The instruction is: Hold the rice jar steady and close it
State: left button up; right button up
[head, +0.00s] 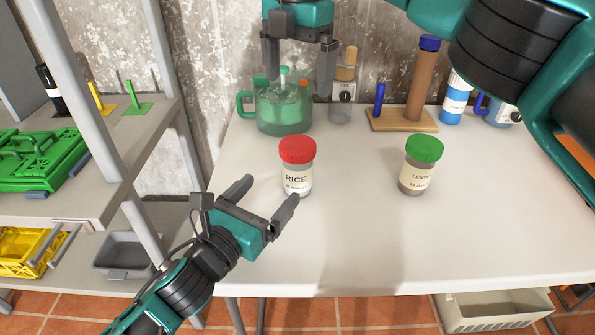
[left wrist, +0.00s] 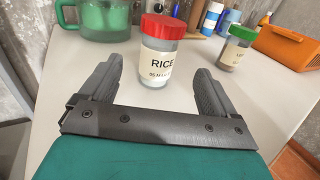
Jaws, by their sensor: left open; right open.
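The rice jar (head: 297,180) stands upright on the white table, with a red lid (head: 297,149) sitting on its top; I cannot tell how tight the lid is. My left gripper (head: 269,190) is open and empty, its fingers pointing at the jar from the lower left. In the left wrist view the jar (left wrist: 158,62) stands just beyond the fingertips of the left gripper (left wrist: 160,85), apart from them. My right gripper (head: 299,68) is open, high above the back of the table, over the green glass pot and behind the rice jar.
A lentil jar (head: 415,180) with a green lid stands to the right. Behind are a green glass pot (head: 283,112), a cork-topped bottle (head: 342,100), a wooden holder (head: 400,119) and a blue-white bottle (head: 456,98). Shelves (head: 60,200) stand left. The table's front is clear.

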pick_arm(q)
jog(key=shift+v, duration=1.85)
